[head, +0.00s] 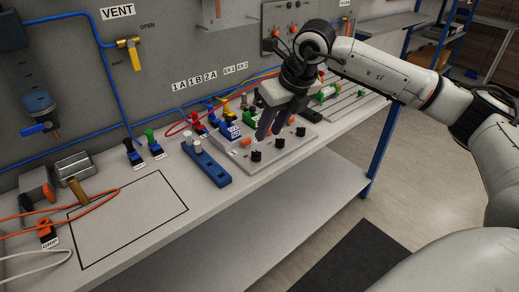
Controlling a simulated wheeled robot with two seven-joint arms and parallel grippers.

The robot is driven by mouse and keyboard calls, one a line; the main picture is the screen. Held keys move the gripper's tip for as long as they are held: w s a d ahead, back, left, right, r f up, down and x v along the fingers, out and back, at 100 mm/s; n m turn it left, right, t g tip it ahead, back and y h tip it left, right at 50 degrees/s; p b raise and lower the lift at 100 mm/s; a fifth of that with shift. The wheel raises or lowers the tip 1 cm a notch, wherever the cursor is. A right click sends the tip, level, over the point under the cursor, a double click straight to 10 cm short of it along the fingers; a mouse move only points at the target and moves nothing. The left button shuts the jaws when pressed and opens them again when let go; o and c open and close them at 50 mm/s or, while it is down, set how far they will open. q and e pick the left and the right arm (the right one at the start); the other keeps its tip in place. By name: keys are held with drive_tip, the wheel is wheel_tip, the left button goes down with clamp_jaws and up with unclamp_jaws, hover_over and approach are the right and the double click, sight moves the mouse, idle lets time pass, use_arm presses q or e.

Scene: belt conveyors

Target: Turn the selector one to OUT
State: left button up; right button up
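A light grey panel (281,156) lies on the bench with black selector knobs along its front: one at the left (255,156), one in the middle (279,143) and one at the right (300,131). I cannot read their position marks or tell which way they point. My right gripper (267,135) hangs over the panel's left and middle part, fingers pointing down. Its fingers look slightly apart, with nothing seen between them. It appears above the knobs, not around one, and hides part of the panel's back. My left gripper is not in view.
A blue block (207,163) with pale pegs sits left of the panel. Coloured connectors and cables crowd behind it. A black-outlined rectangle (125,220) on the bench is mostly clear. An orange cable (75,217) crosses its left edge. A yellow valve (131,50) is on the wall.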

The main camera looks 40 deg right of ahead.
sight(258, 153)
drive_tip(key=p+x, duration=0.1)
drive_tip(key=x, duration=0.9)
drive_tip(key=shift+f, duration=0.1)
clamp_jaws()
